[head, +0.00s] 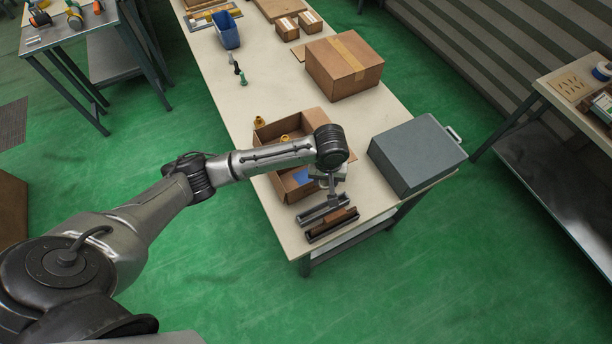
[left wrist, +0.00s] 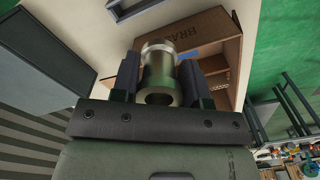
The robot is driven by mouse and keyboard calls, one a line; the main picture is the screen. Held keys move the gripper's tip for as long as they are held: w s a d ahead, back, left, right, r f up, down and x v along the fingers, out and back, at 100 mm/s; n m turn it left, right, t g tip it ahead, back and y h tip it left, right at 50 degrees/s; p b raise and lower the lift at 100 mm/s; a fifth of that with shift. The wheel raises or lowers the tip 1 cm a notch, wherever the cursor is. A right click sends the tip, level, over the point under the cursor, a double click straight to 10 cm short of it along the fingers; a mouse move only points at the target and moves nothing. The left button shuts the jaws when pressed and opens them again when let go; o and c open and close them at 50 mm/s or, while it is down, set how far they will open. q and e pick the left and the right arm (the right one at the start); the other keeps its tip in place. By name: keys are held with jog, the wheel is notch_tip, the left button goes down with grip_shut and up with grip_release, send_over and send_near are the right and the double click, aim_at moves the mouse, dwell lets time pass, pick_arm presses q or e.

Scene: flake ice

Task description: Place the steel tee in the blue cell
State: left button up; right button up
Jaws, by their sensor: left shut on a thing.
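My left gripper (head: 332,188) is shut on the steel tee (left wrist: 160,72), a shiny grey tube with its open end toward the camera in the left wrist view. In the head view the tee is small and hard to make out from the gripper. The gripper is over the front right side of an open cardboard box (head: 265,136) with cells. The blue cell (head: 302,177) shows as a blue patch in the box, just left of the gripper; part of the box is hidden by my arm. My right gripper is in neither view.
Brass fittings (head: 285,139) are at the box's far part. A grey tray (head: 318,212) and a brown tray (head: 334,226) lie at the table's front edge. A grey case (head: 415,152) stands right, a closed carton (head: 343,66) behind. Bare tabletop (head: 225,100) is at left.

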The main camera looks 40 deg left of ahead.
pick_arm(q)
jog(key=a+f+n, duration=0.1)
jog(key=a+f, duration=0.2)
jog(key=w+a+f+n, duration=0.1)
jog(key=a+f+n, duration=0.1)
jog(key=a+f, duration=0.1)
jog(key=w+a+f+n, duration=0.1)
jog(key=a+f, duration=0.2)
jog(key=shift+n, duration=0.4)
jog(key=shift+f+b, duration=0.45)
jog(key=shift+f, duration=2)
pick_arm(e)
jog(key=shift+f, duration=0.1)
pick_arm(q)
jog(key=shift+a, duration=0.1)
jog(key=shift+f, duration=0.2)
jog(key=o, duration=1.1)
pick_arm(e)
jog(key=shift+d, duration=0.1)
